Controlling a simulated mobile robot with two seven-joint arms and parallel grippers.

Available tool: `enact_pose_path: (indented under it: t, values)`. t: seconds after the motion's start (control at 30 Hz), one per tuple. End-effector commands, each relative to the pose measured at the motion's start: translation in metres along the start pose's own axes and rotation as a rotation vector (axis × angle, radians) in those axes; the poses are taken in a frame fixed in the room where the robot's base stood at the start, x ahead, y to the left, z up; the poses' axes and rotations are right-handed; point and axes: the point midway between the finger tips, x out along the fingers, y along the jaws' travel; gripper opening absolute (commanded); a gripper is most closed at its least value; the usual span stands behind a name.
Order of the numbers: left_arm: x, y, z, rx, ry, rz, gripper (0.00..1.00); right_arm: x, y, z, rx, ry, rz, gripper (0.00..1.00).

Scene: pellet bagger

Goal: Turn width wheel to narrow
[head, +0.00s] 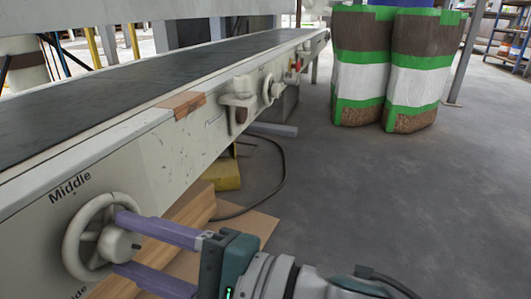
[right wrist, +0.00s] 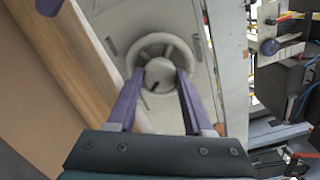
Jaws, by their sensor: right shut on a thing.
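The width wheel (head: 71,238) is a pale grey handwheel with spokes on the side of the conveyor frame, at lower left in the head view. It also shows in the right wrist view (right wrist: 163,39). The word "Middle" is printed above it, and a partly cut-off word ending in "ide" is below. My right gripper (head: 118,243) has its purple fingers on either side of the wheel's round hub (right wrist: 160,74), shut on it. The fingers and hub hide part of the rim and spokes. My left gripper is not in view.
The conveyor's dark belt (head: 150,80) runs away to the upper right. A smaller wheel (head: 267,89) and a bracket are farther along the frame. Brown cardboard (head: 245,228) and a dark cable lie below. Striped pellet bags (head: 415,75) stand at back right. The floor at right is clear.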

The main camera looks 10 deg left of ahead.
Motion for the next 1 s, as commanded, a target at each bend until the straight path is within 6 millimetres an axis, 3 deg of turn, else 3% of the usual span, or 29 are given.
enact_pose_path:
  t: [0.67, 0.7, 0.97, 1.0]
  values:
    - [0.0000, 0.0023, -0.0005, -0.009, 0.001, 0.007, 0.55, 0.0001, -0.0006, 0.0002, 0.068, -0.001, -0.001, 0.00]
    - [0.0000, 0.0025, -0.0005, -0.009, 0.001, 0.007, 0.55, 0.0001, -0.0006, 0.0001, 0.068, -0.001, -0.001, 0.52]
    - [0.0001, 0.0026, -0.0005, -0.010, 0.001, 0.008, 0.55, 0.0000, -0.0002, 0.0000, 0.067, 0.000, 0.000, 0.81]
    - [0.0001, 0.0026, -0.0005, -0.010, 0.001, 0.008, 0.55, 0.0000, -0.0002, 0.0000, 0.066, 0.000, 0.000, 0.81]
